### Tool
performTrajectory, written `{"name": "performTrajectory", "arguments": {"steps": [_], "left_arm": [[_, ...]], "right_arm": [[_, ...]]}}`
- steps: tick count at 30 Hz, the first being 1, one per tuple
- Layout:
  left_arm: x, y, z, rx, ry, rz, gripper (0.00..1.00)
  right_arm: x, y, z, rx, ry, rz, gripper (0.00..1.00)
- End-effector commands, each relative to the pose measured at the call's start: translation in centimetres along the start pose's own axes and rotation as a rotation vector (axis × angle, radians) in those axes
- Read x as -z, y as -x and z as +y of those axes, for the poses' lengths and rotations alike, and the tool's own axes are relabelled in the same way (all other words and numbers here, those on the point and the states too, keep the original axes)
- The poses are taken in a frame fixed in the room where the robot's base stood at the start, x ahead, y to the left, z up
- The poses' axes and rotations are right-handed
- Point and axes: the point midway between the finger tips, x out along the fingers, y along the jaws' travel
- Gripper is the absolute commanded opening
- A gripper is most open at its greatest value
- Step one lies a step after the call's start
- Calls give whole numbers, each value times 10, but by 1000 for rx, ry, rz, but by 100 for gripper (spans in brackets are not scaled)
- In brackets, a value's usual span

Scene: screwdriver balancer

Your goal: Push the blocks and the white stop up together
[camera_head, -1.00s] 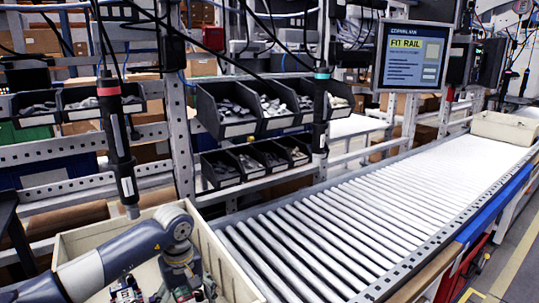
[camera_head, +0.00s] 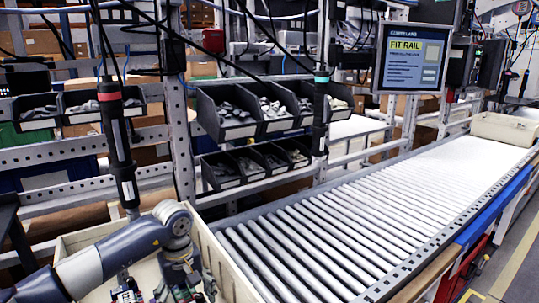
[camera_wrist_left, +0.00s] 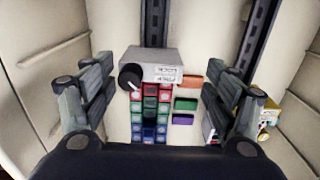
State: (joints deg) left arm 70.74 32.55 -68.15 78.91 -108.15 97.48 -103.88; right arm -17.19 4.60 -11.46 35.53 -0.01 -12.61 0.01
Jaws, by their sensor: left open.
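In the left wrist view, a pale grey-white block with a black knob and printed label (camera_wrist_left: 155,65) lies in the bin, at the top of a stack of red, green and blue blocks (camera_wrist_left: 151,105). It looks like the white stop, and the blocks lie directly below it in the picture. My left gripper (camera_wrist_left: 158,88) is open, its fingers to the left and right of the blocks, with nothing between them clearly held. In the head view my left gripper (camera_head: 180,283) reaches down into the bin; the blocks there are small and partly cut off.
Orange, green and purple pieces (camera_wrist_left: 185,104) lie right of the stack. The cream bin (camera_head: 235,262) has high walls around my gripper. A dark rail (camera_wrist_left: 258,45) runs behind. A screwdriver (camera_head: 121,150) hangs above the bin; a roller conveyor (camera_head: 340,220) lies to the right.

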Motion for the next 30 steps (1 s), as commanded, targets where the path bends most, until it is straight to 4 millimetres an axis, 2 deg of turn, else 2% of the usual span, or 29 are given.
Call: {"name": "performTrajectory", "arguments": {"steps": [5,24,30], "left_arm": [[0,13,0,-1,0,1,80],[-6,103,0,-1,0,1,80],[-8,117,0,0,-1,-1,80]], "right_arm": [[1,8,0,0,0,0,40],[5,57,1,0,0,0,40],[6,64,1,0,0,0,40]]}}
